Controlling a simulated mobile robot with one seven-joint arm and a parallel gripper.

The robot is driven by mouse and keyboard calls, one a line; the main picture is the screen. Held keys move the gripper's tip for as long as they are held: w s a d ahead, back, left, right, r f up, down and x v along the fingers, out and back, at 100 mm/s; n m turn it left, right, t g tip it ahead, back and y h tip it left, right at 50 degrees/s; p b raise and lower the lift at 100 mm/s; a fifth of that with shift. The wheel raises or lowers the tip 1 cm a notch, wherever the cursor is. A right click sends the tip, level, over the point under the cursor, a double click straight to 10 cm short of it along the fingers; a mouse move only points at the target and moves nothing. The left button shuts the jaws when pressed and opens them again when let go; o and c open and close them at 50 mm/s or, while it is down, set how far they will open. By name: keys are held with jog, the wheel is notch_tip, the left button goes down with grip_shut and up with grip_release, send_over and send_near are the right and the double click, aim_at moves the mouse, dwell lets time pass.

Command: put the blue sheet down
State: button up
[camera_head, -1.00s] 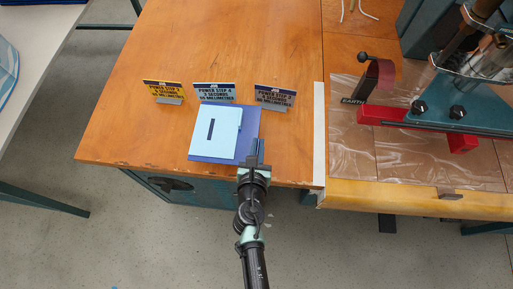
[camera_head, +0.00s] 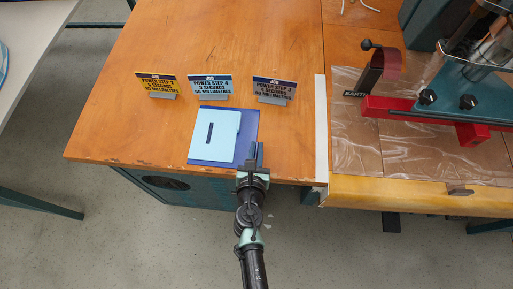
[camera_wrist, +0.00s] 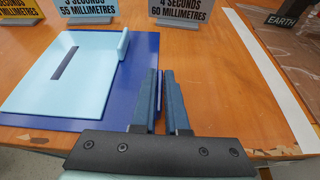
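The dark blue sheet (camera_head: 249,130) lies flat on, or very close above, the wooden table near its front edge, and its right part shows in the wrist view (camera_wrist: 142,60). A light blue sheet (camera_head: 226,134) with a dark slot and a raised tab covers most of it. My gripper (camera_head: 257,150) is at the right edge of the dark blue sheet. In the wrist view, my gripper's fingers (camera_wrist: 160,80) are close together with a thin blue tab between them. I cannot tell whether the sheet touches the table.
Yellow (camera_head: 157,84), light blue (camera_head: 211,86) and grey (camera_head: 274,90) signs stand just behind the sheets. A white strip (camera_head: 321,130) runs along the table's right side. Beyond it is a red and teal machine (camera_head: 455,104). The table (camera_head: 120,125) left of the sheets is clear.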

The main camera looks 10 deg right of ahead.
jog(key=o, duration=0.4)
jog(key=shift+c, duration=0.2)
